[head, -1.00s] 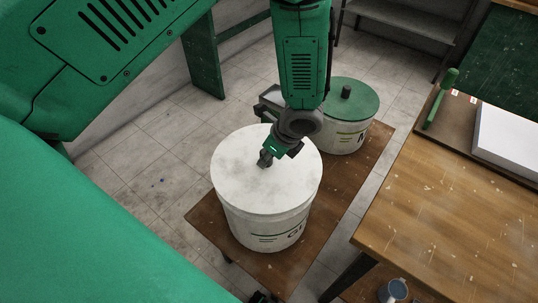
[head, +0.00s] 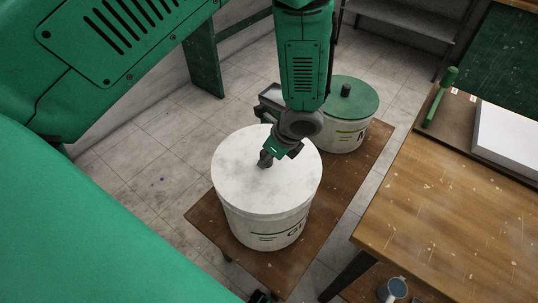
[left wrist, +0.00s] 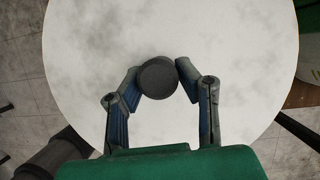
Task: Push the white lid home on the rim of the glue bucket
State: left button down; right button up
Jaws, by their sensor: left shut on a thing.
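The white lid (head: 245,180) lies over the top of the white glue bucket (head: 265,232), which stands on a low brown table. It looks about level. I cannot tell whether its edge is fully down on the rim. My left gripper (head: 265,160) comes down over the lid's middle. In the left wrist view, the left gripper's fingers (left wrist: 158,78) are shut around the dark round knob (left wrist: 157,80) of the lid, and the lid (left wrist: 230,40) fills most of the picture. My right gripper is not in view.
A second bucket with a green lid (head: 348,97) stands behind on the same low table (head: 335,190). A wooden workbench (head: 450,215) is at right, with a green-handled tool (head: 442,97) and a white slab (head: 510,137). A cup (head: 393,290) is at the bottom.

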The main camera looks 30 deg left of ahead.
pick_arm(q)
jog(key=shift+f+b, duration=0.45)
jog(key=shift+f, duration=0.35)
jog(key=c, duration=1.1)
grip_release()
jog(key=shift+r, duration=0.15)
jog(key=v, duration=1.1)
jog(key=shift+d+r, duration=0.2)
jog(key=shift+r, duration=0.1)
jog(key=shift+w, duration=0.1)
